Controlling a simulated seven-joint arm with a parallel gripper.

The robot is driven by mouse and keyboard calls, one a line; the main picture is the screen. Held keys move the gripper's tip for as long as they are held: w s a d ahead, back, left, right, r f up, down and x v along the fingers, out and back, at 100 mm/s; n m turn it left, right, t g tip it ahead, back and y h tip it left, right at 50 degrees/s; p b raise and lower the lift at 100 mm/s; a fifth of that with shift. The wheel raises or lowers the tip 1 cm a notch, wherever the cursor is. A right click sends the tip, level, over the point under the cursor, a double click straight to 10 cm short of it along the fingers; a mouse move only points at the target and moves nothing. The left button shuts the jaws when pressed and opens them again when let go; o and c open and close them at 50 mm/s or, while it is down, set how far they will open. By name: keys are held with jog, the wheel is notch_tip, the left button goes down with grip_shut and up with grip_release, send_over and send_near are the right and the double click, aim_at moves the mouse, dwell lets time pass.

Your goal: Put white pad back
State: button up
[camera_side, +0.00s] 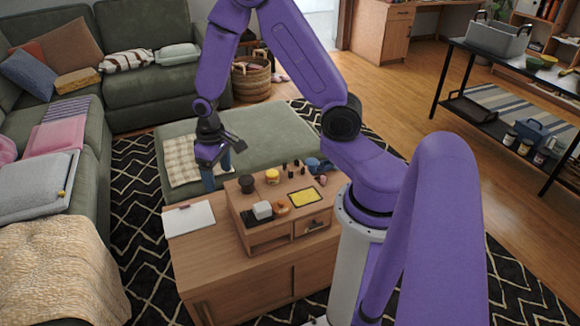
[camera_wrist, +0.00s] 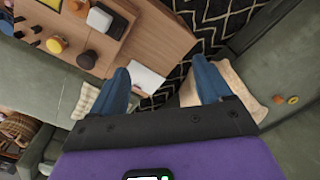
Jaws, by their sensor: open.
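A flat white pad (camera_side: 188,219) lies on the left end of the low wooden table (camera_side: 225,262), beside the raised wooden organizer. A small dark reddish thing lies at its far edge. My gripper (camera_side: 217,172) is open and empty, with blue fingers pointing down. In the side view it appears above and behind the pad, in front of the green ottoman. The wrist view shows my gripper's fingers (camera_wrist: 162,72) spread wide with nothing held between them.
The organizer (camera_side: 255,231) holds a dark cup (camera_side: 246,183), a white block (camera_side: 262,210), a yellow-topped pad (camera_side: 305,197) and several small items. A green ottoman (camera_side: 270,137) with a cream blanket stands behind the table. A green sofa runs along the left.

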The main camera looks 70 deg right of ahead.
jog(key=s+a+r+n, duration=0.7)
jog(key=s+a+r, duration=0.25)
jog(key=s, duration=0.25)
jog(key=s+r+n, duration=0.5)
jog(key=s, duration=0.6)
jog(key=shift+s+d+r, duration=0.25)
jog(key=shift+d+r, duration=0.1)
jog(key=shift+d, duration=0.05)
